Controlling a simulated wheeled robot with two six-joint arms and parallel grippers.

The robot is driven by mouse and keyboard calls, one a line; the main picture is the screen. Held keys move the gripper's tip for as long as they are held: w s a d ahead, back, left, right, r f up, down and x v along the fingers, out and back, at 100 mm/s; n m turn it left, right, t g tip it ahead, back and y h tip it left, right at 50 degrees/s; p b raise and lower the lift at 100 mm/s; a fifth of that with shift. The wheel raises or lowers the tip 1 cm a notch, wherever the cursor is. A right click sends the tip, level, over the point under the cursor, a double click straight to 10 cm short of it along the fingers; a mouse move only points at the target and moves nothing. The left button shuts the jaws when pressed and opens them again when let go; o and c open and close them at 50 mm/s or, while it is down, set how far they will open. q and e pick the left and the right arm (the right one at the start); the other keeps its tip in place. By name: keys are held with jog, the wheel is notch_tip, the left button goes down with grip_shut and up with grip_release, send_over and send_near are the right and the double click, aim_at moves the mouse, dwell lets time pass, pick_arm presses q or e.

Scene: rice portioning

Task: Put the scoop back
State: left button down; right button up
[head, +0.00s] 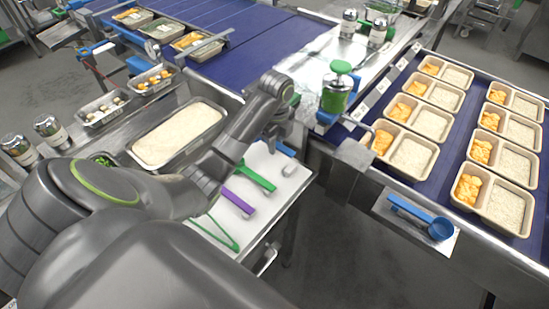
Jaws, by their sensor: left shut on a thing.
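My left arm reaches across the picture from the lower left. Its gripper (284,136) points down over the far end of the white board (290,176), and its fingers are hard to make out. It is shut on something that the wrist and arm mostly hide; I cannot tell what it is. A blue scoop (438,229) with a long handle lies on a small metal ledge at the lower right, apart from my left gripper. A green-handled tool (258,178) and a purple-handled tool (238,202) lie on the white board. My right gripper is not in view.
A rice-filled pan (140,151) stands left of my forearm. A green-topped bottle (337,92) stands just right of my wrist. Several filled trays (428,122) sit on the right-hand blue conveyor. A green outline (218,238) marks the board's near part, which is otherwise clear.

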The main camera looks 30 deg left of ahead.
aim_at(276, 164)
pick_arm(q)
jog(key=shift+w+f, duration=0.15)
jog(key=shift+f, duration=0.5)
jog(key=shift+d+f+b, duration=0.1)
jog(key=shift+f+b, duration=0.35)
jog(key=shift+f, duration=0.45)
notch_tip(276, 164, down, 2)
jog(key=shift+f, duration=0.55)
jog(key=c, duration=1.4)
grip_release()
jog(key=shift+o, duration=0.5)
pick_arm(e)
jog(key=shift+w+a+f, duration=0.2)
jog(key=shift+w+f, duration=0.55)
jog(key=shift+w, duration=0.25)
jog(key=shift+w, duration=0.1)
